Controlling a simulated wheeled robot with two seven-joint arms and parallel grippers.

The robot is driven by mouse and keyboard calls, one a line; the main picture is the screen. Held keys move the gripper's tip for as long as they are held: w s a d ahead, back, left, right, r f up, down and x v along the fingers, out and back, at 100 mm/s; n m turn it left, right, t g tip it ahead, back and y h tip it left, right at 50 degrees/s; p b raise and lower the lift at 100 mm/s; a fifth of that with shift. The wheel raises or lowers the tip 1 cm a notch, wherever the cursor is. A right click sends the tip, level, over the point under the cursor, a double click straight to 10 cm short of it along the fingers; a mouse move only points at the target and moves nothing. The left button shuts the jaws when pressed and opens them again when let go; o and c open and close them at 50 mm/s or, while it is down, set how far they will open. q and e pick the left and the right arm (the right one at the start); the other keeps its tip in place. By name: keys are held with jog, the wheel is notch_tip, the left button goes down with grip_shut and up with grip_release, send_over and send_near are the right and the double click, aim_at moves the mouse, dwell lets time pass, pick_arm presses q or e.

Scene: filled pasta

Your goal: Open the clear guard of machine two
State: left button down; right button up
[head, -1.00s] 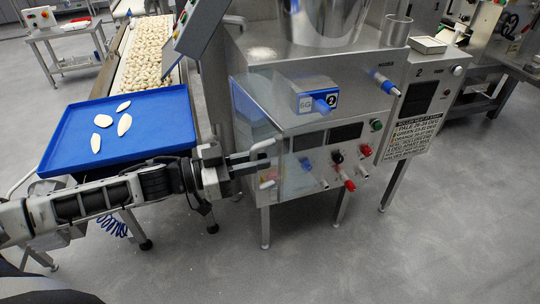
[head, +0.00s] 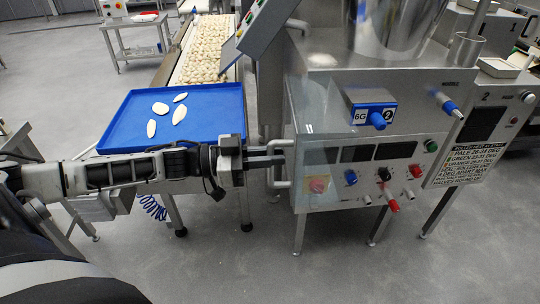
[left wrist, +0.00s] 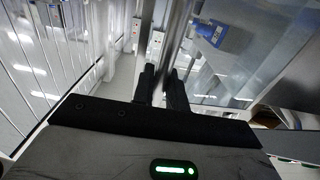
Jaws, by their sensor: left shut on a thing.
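Machine two (head: 362,178) stands right of centre in the head view, with a "2" on its blue-and-white box (head: 372,111). Its clear guard (head: 312,150) is a see-through pane at the left of the front panel, with a red knob showing behind it. A pale upright handle (head: 279,182) is at the guard's left edge. My left gripper (head: 283,153) reaches in from the left and is shut on the handle. In the left wrist view the fingers (left wrist: 162,86) close around an upright bar. I cannot tell how far the guard stands open. My right gripper is out of view.
A blue tray (head: 117,133) with several pale pieces sits left of the machine, just behind my left arm. A conveyor (head: 207,58) of pasta runs behind it. A sign (head: 466,163) hangs at the right. The floor in front is clear.

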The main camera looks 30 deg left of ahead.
pick_arm(q)
jog(key=c, duration=1.5)
grip_release()
jog(key=shift+w+f, duration=0.15)
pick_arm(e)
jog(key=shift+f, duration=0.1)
pick_arm(q)
jog(key=shift+a, duration=0.1)
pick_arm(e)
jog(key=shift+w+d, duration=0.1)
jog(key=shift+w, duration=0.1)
pick_arm(q)
jog(key=p+v, duration=0.4)
jog(key=v, duration=1.2)
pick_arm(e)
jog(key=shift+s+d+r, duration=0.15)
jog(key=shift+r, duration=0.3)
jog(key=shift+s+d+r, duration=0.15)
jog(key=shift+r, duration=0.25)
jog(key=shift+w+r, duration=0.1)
